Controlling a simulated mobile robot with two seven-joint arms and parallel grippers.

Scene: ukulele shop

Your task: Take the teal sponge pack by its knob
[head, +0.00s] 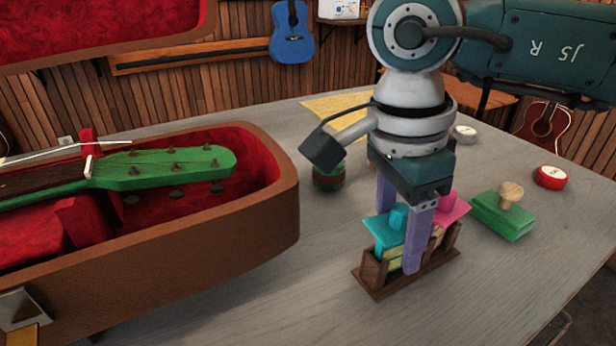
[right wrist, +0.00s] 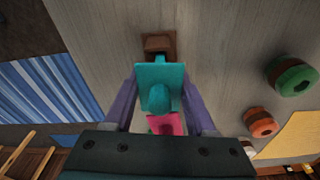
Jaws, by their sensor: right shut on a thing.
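The teal sponge pack (head: 380,232) has a teal lid with a rounded knob (head: 398,216) and sits in a small brown wooden rack (head: 372,276) on the table. My right gripper (head: 402,236) points down over it, shut on the pack by its knob. In the right wrist view the teal pack (right wrist: 150,75) lies between my two purple fingers (right wrist: 160,108). One finger hides part of the rack and pack in the head view. A pink-topped pack (head: 452,206) stands right beside it in the rack. My left gripper is out of view.
An open brown case (head: 240,225) with red lining and a green ukulele (head: 160,168) fills the left. A green block with a wooden knob (head: 508,205), a red round tin (head: 551,177) and a green-and-brown round item (head: 328,180) stand nearby. The front table area is clear.

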